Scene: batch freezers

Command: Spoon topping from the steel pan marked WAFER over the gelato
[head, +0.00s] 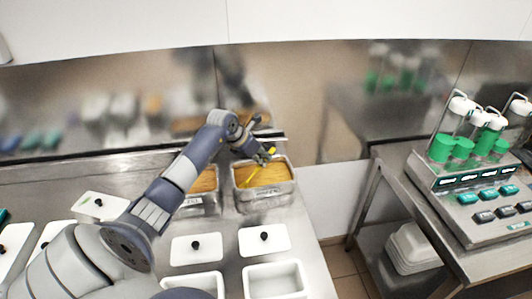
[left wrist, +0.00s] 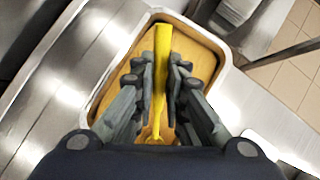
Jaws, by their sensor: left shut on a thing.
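A steel pan (head: 266,200) of golden-brown topping stands at the back right of the steel counter; its front label is too small to read surely. My left gripper (head: 264,157) is over this pan, shut on a yellow spoon (head: 257,169). In the left wrist view, the spoon (left wrist: 161,45) runs between the fingers (left wrist: 160,95), over the topping (left wrist: 197,58). A second pan (head: 206,207) with similar topping and an unreadable label stands to its left, partly behind my arm. I cannot make out gelato in either view. My right gripper is out of view.
Open white tubs (head: 248,283) (head: 215,279) are at the front.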

